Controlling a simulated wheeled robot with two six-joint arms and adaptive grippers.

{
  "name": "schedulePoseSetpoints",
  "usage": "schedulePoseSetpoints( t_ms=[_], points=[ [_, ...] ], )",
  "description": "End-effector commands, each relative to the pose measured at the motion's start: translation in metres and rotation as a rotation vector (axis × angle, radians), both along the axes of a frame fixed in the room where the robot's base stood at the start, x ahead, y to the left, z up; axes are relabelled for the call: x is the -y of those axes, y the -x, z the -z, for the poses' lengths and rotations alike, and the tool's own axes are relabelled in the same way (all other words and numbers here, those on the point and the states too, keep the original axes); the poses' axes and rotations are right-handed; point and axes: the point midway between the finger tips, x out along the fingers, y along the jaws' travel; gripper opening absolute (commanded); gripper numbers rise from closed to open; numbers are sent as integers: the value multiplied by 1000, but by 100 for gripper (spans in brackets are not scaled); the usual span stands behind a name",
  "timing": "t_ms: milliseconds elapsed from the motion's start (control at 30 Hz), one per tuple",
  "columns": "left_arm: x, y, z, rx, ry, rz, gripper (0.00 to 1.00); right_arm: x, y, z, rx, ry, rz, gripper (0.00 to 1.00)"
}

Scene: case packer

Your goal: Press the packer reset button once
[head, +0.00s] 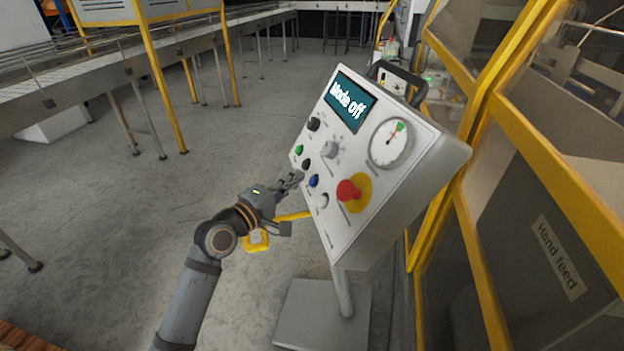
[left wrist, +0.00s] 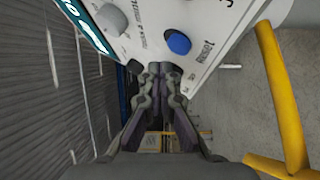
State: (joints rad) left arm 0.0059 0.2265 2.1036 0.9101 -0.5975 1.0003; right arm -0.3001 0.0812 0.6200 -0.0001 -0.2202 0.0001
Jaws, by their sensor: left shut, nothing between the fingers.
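The blue reset button (head: 313,181) sits on the sloping white control panel (head: 358,215), in the lower left group of buttons. In the left wrist view the blue button (left wrist: 178,43) has the word "Reset" printed beside it. My left gripper (head: 297,177) is shut and empty, its tips close to the panel face just left of the blue button. In the left wrist view the shut fingertips (left wrist: 160,70) are just below the button in the picture. I cannot tell whether they touch the panel. My right gripper is not in view.
The panel also has a red emergency stop (head: 347,191), a dial gauge (head: 390,144), green and black buttons, knobs, and a screen (head: 350,101) reading "Mode off". A yellow bar (head: 293,216) is near my wrist.

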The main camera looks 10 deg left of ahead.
Motion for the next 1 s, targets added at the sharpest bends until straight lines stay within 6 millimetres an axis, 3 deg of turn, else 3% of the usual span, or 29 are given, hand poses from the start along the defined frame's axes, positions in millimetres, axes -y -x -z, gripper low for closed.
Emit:
schedulePoseSetpoints(
  t_ms=[400,1000],
  points=[
    [-29,16,-21,-2,-3,1,0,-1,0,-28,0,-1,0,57],
    [-31,16,-21,0,1,1,0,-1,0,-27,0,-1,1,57]
  ],
)
